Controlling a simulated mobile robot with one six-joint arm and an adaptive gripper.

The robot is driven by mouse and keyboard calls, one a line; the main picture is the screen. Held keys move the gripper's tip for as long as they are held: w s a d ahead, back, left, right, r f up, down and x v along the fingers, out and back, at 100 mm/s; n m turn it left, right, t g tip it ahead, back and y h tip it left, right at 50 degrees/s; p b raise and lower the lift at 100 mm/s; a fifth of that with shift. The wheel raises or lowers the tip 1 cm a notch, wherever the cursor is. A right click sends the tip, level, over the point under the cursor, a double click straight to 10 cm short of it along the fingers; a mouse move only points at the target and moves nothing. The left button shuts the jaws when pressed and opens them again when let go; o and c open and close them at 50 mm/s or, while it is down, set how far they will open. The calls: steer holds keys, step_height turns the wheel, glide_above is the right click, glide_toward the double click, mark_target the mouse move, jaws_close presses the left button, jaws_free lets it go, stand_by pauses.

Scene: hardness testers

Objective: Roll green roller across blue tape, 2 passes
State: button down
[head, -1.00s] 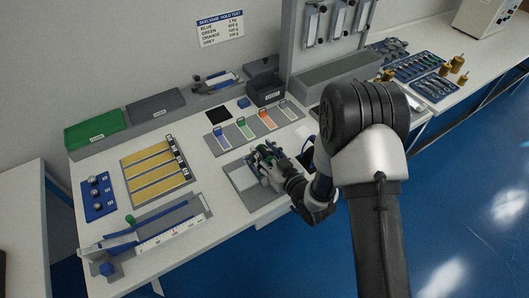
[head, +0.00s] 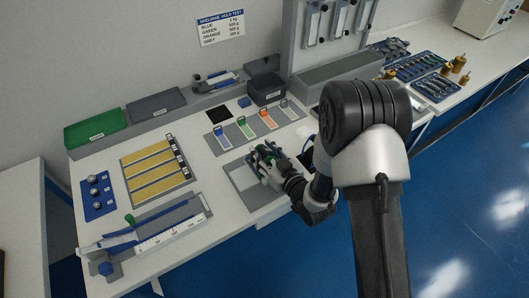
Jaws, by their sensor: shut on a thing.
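My gripper (head: 264,157) is over the grey plate (head: 240,178) at the front middle of the bench. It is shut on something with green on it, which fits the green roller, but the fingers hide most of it. The blue tape (head: 221,137) is the leftmost of several coloured strips on a grey board behind the plate. My gripper is to the right of and in front of this strip. I cannot tell whether what I hold touches the plate, or whether any tape lies under my gripper.
A yellow-striped panel (head: 154,170) and a blue tray of knobs (head: 97,196) are on the left. A ramp with a scale (head: 160,230) lies along the front left. A green bin (head: 95,131) and grey bin (head: 155,107) stand at the back. A black square pad (head: 219,113) lies behind the strips.

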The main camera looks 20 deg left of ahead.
steer(key=shift+s+a+b, duration=0.25)
steer(key=shift+b, duration=0.1)
stand_by(0.8)
steer(key=shift+s+a+b, duration=0.3)
steer(key=shift+s+b, duration=0.1)
steer(key=shift+b, duration=0.15)
stand_by(1.1)
steer(key=shift+w+d+b, duration=0.25)
steer(key=shift+b, duration=0.2)
stand_by(1.1)
steer(key=shift+w+d, duration=0.5)
steer(key=shift+w, duration=0.1)
stand_by(1.2)
steer(key=shift+r, duration=0.1)
stand_by(0.4)
steer(key=shift+r+p, duration=1.85)
steer(key=shift+r, duration=1.15)
